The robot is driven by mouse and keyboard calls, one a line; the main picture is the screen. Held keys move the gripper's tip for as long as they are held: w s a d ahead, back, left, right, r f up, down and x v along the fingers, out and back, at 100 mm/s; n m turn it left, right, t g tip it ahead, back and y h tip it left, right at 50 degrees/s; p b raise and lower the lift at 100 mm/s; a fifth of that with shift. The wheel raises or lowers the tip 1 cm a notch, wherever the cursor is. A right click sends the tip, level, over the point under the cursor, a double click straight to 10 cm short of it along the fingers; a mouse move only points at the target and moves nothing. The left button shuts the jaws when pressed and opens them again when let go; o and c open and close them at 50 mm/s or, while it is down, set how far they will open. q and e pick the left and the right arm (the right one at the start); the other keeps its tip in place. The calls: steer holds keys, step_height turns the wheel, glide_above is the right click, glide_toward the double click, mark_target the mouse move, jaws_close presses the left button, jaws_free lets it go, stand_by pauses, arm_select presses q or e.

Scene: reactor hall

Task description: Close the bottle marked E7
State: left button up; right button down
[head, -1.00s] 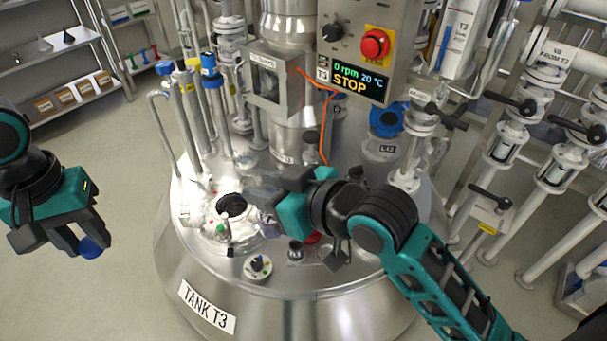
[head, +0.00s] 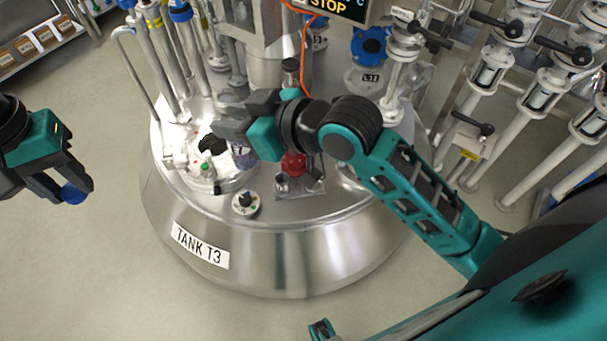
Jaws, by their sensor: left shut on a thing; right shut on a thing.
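My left gripper (head: 70,184) is shut on a small blue cap (head: 74,194), held in the air left of the tank. My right gripper (head: 232,122) is above the tank lid and points left. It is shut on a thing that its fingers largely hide. A clear, bluish bottle-like body (head: 243,158) shows just below these fingers and seems to be what it holds. I cannot read a mark E7 on it. The blue cap and the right gripper are well apart.
The steel tank T3 (head: 290,255) fills the middle. Its lid carries a dark round opening (head: 212,145), a small dial (head: 246,204), a red part (head: 293,164) and a blue-topped vessel (head: 368,48). Pipes with valves (head: 485,75) stand at the right.

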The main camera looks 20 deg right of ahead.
steer(key=w+d+f+m+t+h+b, duration=0.1)
steer(key=w+d+f+m+h+b, duration=0.2)
steer(key=d+f, duration=0.7)
steer(key=w+d+f+m+t+h+b, duration=0.1)
steer(key=w+d+f+m+h+b, duration=0.2)
steer(key=w+d+f+b, duration=0.4)
steer(key=w+d+f, duration=0.3)
steer(key=d+f, duration=0.1)
steer(key=shift+f+t, duration=0.15)
steer(key=shift+t, duration=0.15)
steer(key=shift+a, duration=0.1)
step_height(320, 180, down, 16)
steer(key=b, duration=0.6)
steer(key=shift+b, duration=0.4)
steer(key=shift+r, duration=0.2)
step_height(320, 180, down, 4)
steer(key=shift+f+b, duration=0.15)
steer(key=shift+b, duration=1)
